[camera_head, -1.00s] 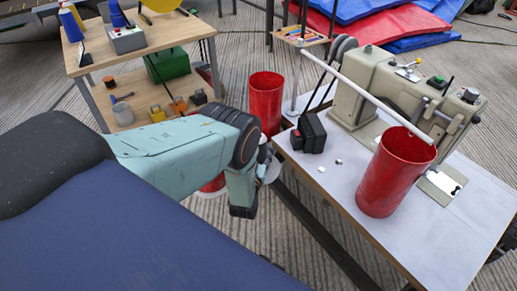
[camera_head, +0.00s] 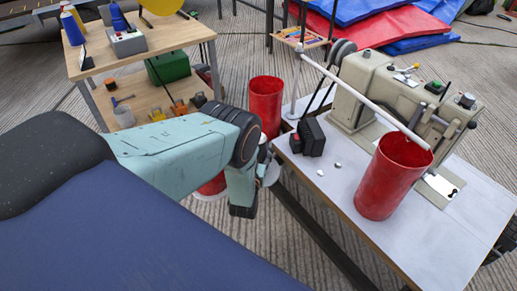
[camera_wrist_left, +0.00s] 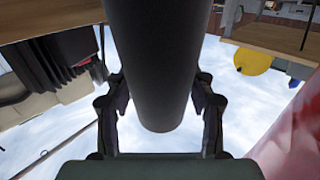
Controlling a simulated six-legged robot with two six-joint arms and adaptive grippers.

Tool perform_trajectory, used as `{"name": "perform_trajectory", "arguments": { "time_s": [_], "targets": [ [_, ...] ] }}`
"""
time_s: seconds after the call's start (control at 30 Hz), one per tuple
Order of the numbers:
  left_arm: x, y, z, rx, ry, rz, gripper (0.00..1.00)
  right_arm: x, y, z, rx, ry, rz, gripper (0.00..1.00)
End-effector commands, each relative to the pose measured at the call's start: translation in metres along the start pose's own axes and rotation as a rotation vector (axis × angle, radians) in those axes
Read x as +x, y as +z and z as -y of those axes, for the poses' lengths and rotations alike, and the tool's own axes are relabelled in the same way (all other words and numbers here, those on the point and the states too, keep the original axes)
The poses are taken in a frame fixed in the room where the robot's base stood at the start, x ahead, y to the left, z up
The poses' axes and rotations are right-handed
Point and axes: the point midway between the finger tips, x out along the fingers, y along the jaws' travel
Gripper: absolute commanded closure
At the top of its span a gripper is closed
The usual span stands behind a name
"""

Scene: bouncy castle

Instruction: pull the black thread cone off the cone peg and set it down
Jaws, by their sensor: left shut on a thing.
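My left gripper (camera_wrist_left: 160,100) is shut on the black thread cone (camera_wrist_left: 155,50), with one finger on each side of it. In the left wrist view the dark cone runs from the top edge down to a rounded end between the fingers. In the head view my left arm reaches in from the left, its wrist end (camera_head: 242,190) bent downward beside the sewing table. The cone and the fingertips are hidden there. I cannot make out the cone peg in either view. My right gripper is not in view.
A sewing machine (camera_head: 365,90) and a large red cylinder (camera_head: 393,180) stand on the white-topped table (camera_head: 440,245). Another red cylinder (camera_head: 265,98) is just behind my wrist. A wooden shelf table (camera_head: 165,38) with blue cones and a green box stands at back left.

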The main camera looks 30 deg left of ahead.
Motion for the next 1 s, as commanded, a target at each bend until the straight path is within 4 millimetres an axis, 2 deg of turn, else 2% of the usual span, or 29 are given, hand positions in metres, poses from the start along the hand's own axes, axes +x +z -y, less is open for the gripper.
{"name": "perform_trajectory", "arguments": {
  "time_s": [1.0],
  "targets": [
    [0.001,-0.028,0.000,-0.001,0.000,-0.003,0.87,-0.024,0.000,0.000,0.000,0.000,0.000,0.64]
  ]
}}
